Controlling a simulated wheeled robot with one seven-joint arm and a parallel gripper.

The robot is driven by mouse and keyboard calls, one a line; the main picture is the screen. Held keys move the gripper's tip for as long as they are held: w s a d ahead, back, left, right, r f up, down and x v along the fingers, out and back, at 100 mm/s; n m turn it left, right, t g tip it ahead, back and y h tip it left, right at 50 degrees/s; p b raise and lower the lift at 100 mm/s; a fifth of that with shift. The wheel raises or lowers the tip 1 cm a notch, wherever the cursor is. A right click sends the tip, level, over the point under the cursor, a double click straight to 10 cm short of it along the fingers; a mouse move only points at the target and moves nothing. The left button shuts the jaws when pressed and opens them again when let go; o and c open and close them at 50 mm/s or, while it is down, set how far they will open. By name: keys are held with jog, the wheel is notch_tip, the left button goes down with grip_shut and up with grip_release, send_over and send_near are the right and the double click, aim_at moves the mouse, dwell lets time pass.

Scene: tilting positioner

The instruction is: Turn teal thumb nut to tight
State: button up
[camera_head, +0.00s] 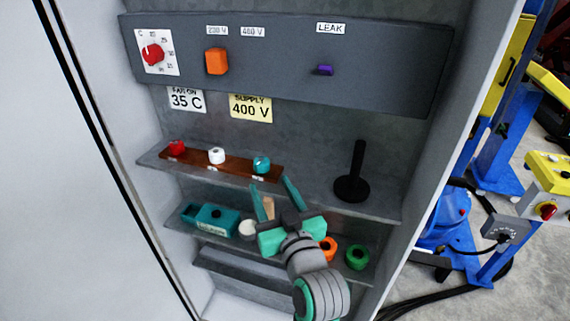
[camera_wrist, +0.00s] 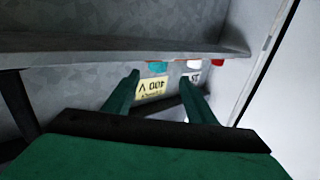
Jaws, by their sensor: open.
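The teal thumb nut (camera_head: 261,164) sits at the right end of a brown strip (camera_head: 222,160) on the upper shelf. A white nut (camera_head: 216,155) and a red nut (camera_head: 177,147) stand to its left on the same strip. My gripper (camera_head: 272,184) is open and empty, with its fingertips just below and right of the teal nut. In the wrist view, a teal piece (camera_wrist: 157,67) shows under the shelf edge, beyond the open fingertips of my gripper (camera_wrist: 163,80). The nut's tightness cannot be told.
The upper shelf (camera_head: 312,198) holds a black post on a round base (camera_head: 352,186). The lower shelf has a teal box (camera_head: 209,219), a white round piece (camera_head: 248,229), an orange ring (camera_head: 328,248) and a green ring (camera_head: 357,257). A dark panel (camera_head: 280,65) with knobs is above.

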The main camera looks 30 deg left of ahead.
aim_at(264, 168)
jog(key=shift+w, duration=0.25)
jog(key=shift+w+a, duration=0.3)
jog(key=x, duration=0.9)
jog(key=shift+w+a, duration=0.15)
jog(key=shift+a, duration=0.05)
jog(key=c, duration=1)
